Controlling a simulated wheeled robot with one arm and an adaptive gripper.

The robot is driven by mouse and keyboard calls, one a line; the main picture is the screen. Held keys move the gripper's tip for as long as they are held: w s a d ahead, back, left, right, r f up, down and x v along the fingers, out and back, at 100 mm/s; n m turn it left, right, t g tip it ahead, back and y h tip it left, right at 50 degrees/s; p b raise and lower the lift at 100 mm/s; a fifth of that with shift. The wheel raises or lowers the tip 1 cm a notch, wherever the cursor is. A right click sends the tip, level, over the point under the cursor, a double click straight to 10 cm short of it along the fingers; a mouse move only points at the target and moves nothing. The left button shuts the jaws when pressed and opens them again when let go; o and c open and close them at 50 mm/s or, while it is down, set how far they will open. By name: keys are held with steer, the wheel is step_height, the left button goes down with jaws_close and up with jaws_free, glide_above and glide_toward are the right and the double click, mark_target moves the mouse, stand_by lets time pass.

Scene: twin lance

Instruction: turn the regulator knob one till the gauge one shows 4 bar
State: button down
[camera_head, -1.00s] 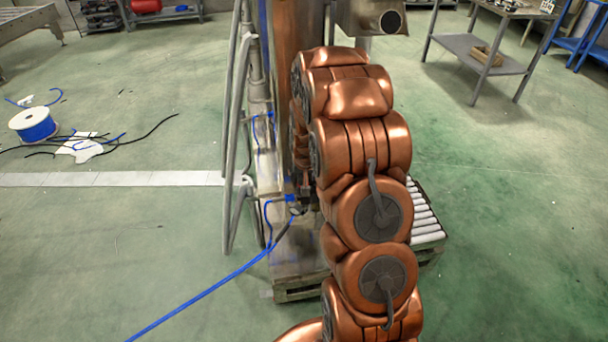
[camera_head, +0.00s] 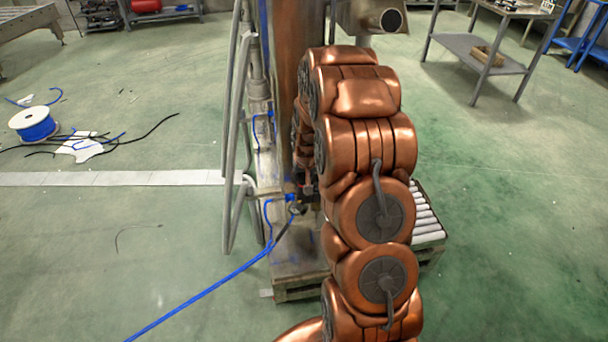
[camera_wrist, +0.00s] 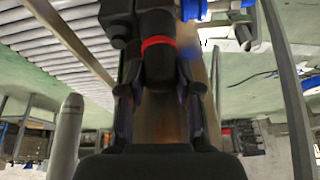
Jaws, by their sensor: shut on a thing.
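The regulator knob (camera_wrist: 158,62) is a dark, rounded knob with a red ring, seen in the middle of the wrist view. My gripper (camera_wrist: 160,90) has one dark finger on each side of it and is shut on it. In the head view my copper-coloured arm hides most of the gripper and the knob, beside the machine's column (camera_head: 284,80). I cannot make out the gauge or its reading in either view.
A grey tube frame (camera_head: 235,130) stands left of the column. A blue hose (camera_head: 200,297) runs across the floor. A roller conveyor (camera_head: 428,220) lies right of my arm. A cable spool (camera_head: 35,124) stands at the left.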

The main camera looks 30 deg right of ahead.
steer(key=c, duration=0.8)
jaws_free()
steer(key=shift+o, duration=0.2)
steer(key=shift+r, duration=0.1)
steer(key=v, duration=1.1)
steer(key=shift+s+r, duration=0.2)
steer(key=shift+r, duration=0.2)
